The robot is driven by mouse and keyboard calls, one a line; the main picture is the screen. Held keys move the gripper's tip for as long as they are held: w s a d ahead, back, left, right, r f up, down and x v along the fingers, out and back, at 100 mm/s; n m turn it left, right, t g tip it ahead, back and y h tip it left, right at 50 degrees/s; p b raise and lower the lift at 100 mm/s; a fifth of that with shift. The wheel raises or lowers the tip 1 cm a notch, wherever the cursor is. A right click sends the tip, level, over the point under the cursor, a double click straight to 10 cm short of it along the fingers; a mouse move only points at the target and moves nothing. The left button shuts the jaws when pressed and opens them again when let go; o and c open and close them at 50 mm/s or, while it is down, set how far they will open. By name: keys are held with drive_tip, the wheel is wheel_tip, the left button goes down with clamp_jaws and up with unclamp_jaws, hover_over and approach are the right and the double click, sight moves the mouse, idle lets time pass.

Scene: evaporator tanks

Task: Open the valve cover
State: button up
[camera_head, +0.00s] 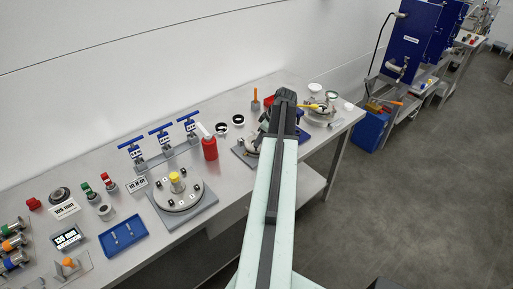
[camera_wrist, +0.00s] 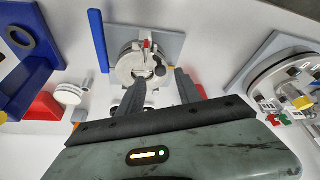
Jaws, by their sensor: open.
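A round metal fitting (camera_wrist: 130,68), which looks like the valve with its cover, sits on a light grey square plate (camera_wrist: 174,45) in the wrist view. It has a small red mark and a black round knob on top. In the head view, its plate (camera_head: 241,152) shows only partly behind my arm. My gripper (camera_wrist: 161,78) is open and empty, with its dark fingers on either side of the fitting's near part in the picture. I cannot tell whether they touch it or hover above it.
A large disc with a yellow knob (camera_head: 176,178) stands left on the bench. A red bottle (camera_head: 209,149), blue-handled valves (camera_head: 160,133) and a blue tray (camera_head: 124,236) are nearby. In the wrist view, a blue bar (camera_wrist: 98,40) stands left of the fitting.

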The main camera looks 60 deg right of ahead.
drive_tip(key=b+x, duration=0.2)
drive_tip(key=x, duration=0.2)
drive_tip(key=shift+s+r, duration=0.1)
drive_tip(key=shift+r, duration=0.05)
clamp_jaws()
idle(1.0)
